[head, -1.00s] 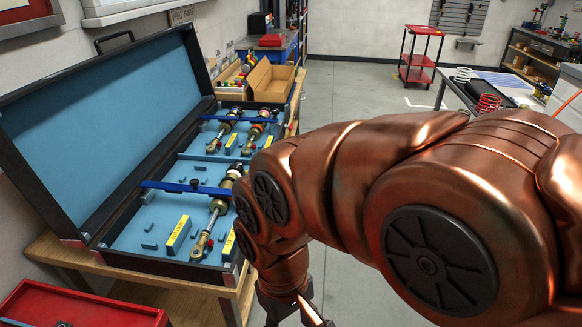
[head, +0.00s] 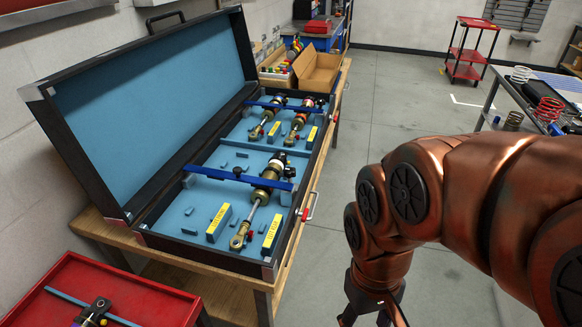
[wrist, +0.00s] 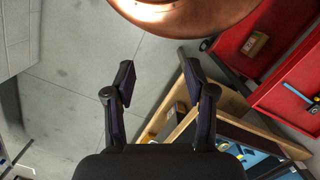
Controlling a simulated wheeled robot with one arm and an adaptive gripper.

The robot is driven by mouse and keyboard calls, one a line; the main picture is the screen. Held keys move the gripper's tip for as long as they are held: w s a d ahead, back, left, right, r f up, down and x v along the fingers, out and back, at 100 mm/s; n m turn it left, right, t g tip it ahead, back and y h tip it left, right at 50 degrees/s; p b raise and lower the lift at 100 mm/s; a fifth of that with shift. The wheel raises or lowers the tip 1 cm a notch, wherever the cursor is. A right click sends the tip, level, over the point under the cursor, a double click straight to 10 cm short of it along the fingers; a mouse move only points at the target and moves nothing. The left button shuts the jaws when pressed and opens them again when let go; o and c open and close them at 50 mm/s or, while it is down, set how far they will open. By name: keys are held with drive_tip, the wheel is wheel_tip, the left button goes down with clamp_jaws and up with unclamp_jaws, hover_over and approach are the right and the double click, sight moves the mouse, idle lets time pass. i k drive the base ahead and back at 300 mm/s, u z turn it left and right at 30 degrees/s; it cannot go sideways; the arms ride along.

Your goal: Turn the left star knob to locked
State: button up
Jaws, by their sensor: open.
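An open black case (head: 215,262) with blue foam stands on a wooden bench. It holds several shock absorbers, the nearest one (head: 262,200) lying under a blue bar (head: 225,174). Small dark knob-like parts sit on this bar, one at its left (head: 238,171). They are too small to tell a star shape or locked state. My gripper (head: 368,322) hangs to the right of the case, cut by the lower edge of the head view. In the wrist view my gripper (wrist: 158,74) is open and empty, with bare floor between its fingers.
A red tray (head: 130,290) is at the lower left. An open cardboard box (head: 316,72) is behind the case. A grey table (head: 495,88) and a red cart (head: 470,50) stand at the right. The floor between is clear.

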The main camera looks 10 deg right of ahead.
sight(289, 173)
drive_tip(key=u, duration=0.05)
drive_tip(key=k, duration=0.4)
drive_tip(key=u, duration=1.05)
drive_tip(key=i, duration=0.8)
drive_tip(key=z, duration=0.7)
